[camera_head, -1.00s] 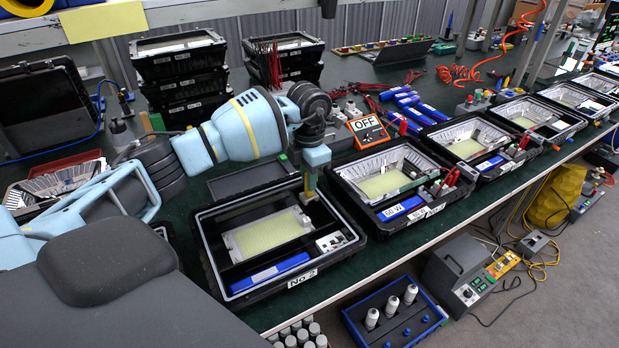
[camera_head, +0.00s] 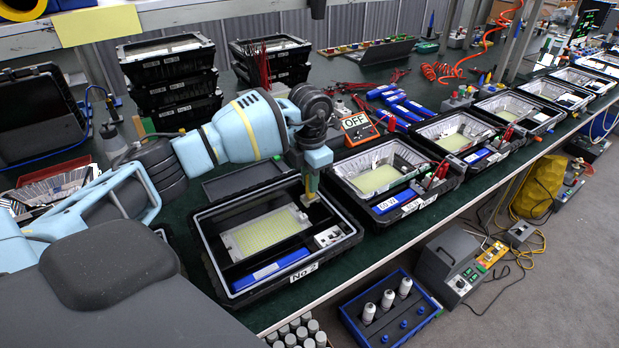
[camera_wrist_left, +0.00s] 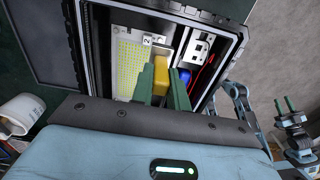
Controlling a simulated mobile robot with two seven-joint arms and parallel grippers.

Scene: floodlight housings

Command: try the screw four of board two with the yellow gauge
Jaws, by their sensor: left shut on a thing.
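Board two (camera_head: 265,234) is a pale panel with yellow-green LED rows, inside the open black housing (camera_head: 212,268) marked "No 2". In the left wrist view the board (camera_wrist_left: 130,52) shows beside a small tag reading 2. My left gripper (camera_head: 311,192) is over the board's right far corner. In the left wrist view, its green fingers (camera_wrist_left: 165,88) are shut on the yellow gauge (camera_wrist_left: 161,72). The gauge's tip and screw four are hidden or too small to tell. My right gripper (camera_wrist_left: 288,104) shows at the right of the left wrist view, its green fingers apart and empty, away from the housing.
A blue bar (camera_head: 270,270) and a white terminal block (camera_head: 328,237) lie in the same housing. More open housings (camera_head: 380,180) run along the bench to the right. An orange "OFF" meter (camera_head: 358,127) stands behind. A blue tray with white bottles (camera_head: 390,310) is below the bench edge.

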